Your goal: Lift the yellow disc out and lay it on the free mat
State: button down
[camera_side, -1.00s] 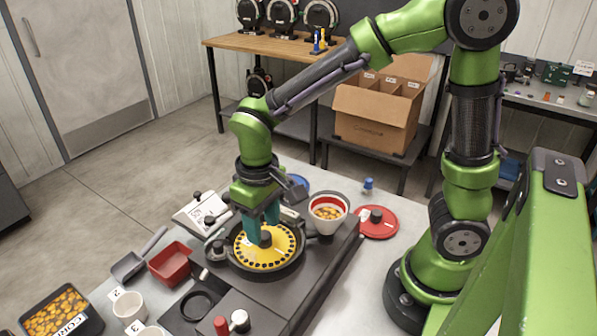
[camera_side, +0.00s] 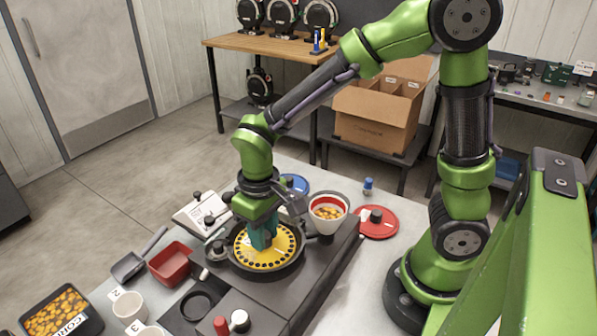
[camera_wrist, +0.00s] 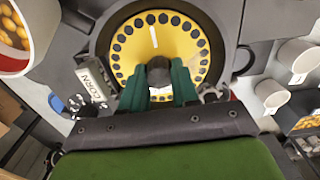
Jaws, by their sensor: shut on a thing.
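The yellow disc (camera_side: 285,246), with a ring of dark holes and a dark centre knob, lies level inside the round black housing (camera_side: 283,269). In the wrist view the disc (camera_wrist: 133,41) shows its white line, and its knob (camera_wrist: 159,66) stands between my fingers. My gripper (camera_side: 264,238) is over the disc's middle, pointing down. Its teal fingers are shut on the knob, as the wrist view also shows (camera_wrist: 160,82). The side view hides the knob behind the fingers. I cannot tell for sure which surface is the free mat.
A white hopper of corn (camera_side: 328,214) stands close to the right of the housing. A red disc (camera_side: 376,230) and a blue disc (camera_side: 297,184) lie on the table. A red tray (camera_side: 170,264), a scoop (camera_side: 128,267) and a dark ring (camera_side: 197,306) lie left and in front.

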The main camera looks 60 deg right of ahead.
jog(key=shift+r, duration=0.15)
jog(key=shift+r, duration=1.35)
jog(key=shift+r, duration=1.8)
